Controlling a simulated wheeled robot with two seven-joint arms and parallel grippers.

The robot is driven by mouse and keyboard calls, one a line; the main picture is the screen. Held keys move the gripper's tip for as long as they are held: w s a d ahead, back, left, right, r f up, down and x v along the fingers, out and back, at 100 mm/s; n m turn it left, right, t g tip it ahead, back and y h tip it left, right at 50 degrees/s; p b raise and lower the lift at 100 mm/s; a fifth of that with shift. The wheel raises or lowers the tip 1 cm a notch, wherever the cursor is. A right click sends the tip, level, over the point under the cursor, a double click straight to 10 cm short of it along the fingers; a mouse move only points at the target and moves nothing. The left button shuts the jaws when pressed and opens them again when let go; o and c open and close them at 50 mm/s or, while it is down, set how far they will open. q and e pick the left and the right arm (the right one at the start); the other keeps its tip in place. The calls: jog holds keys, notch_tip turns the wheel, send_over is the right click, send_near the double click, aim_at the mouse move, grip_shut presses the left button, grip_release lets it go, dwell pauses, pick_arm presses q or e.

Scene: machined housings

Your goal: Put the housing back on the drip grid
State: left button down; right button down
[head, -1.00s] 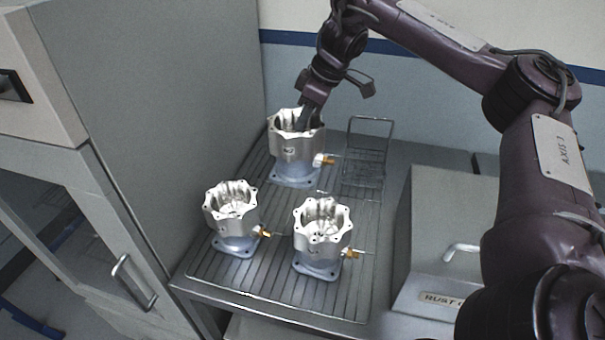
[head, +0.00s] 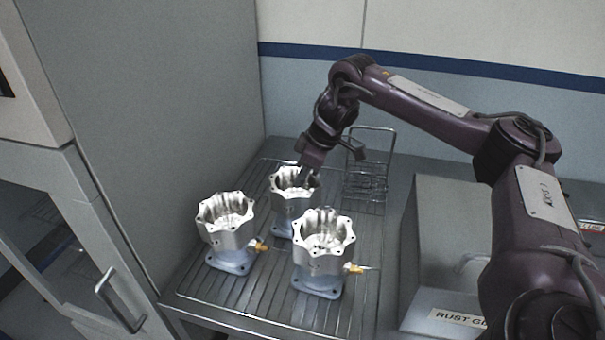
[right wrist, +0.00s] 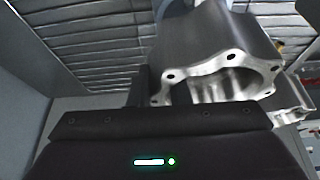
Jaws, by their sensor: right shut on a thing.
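Three silver machined housings with scalloped rims, grey-blue bases and brass fittings are at the drip grid (head: 255,293). One is front left (head: 228,228) and one front right (head: 323,255); both stand upright on the grid. The third housing (head: 287,208) is behind them, upright, its lower part partly hidden by the front ones. My right gripper (head: 309,181) is shut on this back housing's rim wall, at its right side. In the right wrist view the housing (right wrist: 215,45) fills the upper middle. I cannot tell whether its base touches the grid. My left gripper is not in view.
A wire rack (head: 366,185) stands at the back right of the grid. A grey box labelled "RUST" (head: 440,270) is to the right. A tall grey cabinet (head: 165,120) closes off the left side. The grid's front left strip is bare.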

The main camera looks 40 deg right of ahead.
jog(key=shift+a+r, duration=0.1)
jog(key=c, duration=1.3)
grip_release()
jog(key=shift+s, duration=0.1)
jog(key=shift+c, duration=0.2)
jog(key=shift+r, duration=0.25)
jog(key=v, duration=0.3)
jog(key=p+v, duration=0.5)
jog(key=v, duration=0.3)
jog(key=shift+s+r, duration=0.15)
jog(key=shift+r, duration=0.05)
